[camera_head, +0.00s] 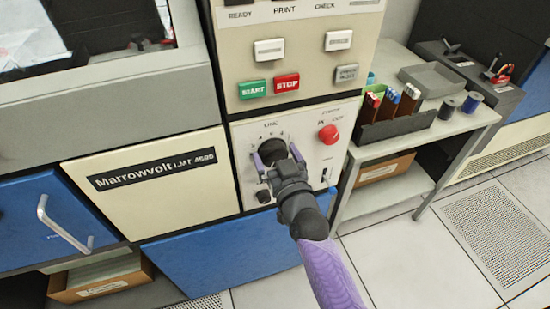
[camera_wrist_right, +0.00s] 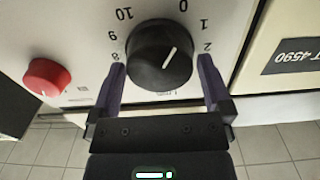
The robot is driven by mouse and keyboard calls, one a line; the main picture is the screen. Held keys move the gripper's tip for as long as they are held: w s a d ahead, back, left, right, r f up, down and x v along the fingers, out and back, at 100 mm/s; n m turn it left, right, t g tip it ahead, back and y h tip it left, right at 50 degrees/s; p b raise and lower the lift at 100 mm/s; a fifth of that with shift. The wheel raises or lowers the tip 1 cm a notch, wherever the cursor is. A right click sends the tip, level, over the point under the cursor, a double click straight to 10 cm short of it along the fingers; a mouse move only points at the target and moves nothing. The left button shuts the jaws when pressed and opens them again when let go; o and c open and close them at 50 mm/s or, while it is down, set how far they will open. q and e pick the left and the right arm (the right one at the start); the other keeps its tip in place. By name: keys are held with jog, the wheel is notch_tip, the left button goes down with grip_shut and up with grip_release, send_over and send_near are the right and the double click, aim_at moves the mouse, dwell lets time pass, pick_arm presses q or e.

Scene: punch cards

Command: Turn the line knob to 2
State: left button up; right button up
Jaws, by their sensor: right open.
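The line knob (camera_head: 272,149) is a round black dial on the cream panel under the LINE label. In the right wrist view the knob (camera_wrist_right: 150,62) appears upside down, with numbers around it. Its white mark slants to the upper right, roughly toward 0 and 1; the 2 lies further to the right. My right gripper (camera_head: 278,158) is open, its purple fingers on either side of the knob. In the wrist view the fingers (camera_wrist_right: 162,78) show gaps to the knob; I cannot tell whether they touch it. My left gripper is not in view.
A red knob (camera_head: 329,134) sits right of the line knob, and a small black knob (camera_head: 263,196) below it. Green START (camera_head: 252,90) and red STOP (camera_head: 286,83) buttons are above. A side table (camera_head: 434,127) with card holders stands to the right. Floor is clear at lower right.

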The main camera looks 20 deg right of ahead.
jog(key=shift+w, duration=0.2)
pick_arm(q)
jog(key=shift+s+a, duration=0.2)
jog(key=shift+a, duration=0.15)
pick_arm(e)
jog(key=shift+c, duration=0.3)
jog(key=c, duration=0.9)
jog(key=shift+r+m, duration=0.1)
jog(key=shift+m, duration=0.3)
jog(key=m+p, duration=0.2)
jog(key=m, duration=0.2)
jog(key=shift+d, duration=0.1)
jog(key=m, duration=0.3)
jog(key=shift+d+m, duration=0.1)
jog(key=shift+m, duration=0.2)
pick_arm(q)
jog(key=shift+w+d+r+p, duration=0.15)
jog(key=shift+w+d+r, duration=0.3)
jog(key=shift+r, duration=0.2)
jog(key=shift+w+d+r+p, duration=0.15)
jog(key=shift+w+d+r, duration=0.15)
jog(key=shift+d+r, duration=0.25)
pick_arm(e)
jog(key=shift+f+m, duration=0.25)
jog(key=shift+m, duration=1.35)
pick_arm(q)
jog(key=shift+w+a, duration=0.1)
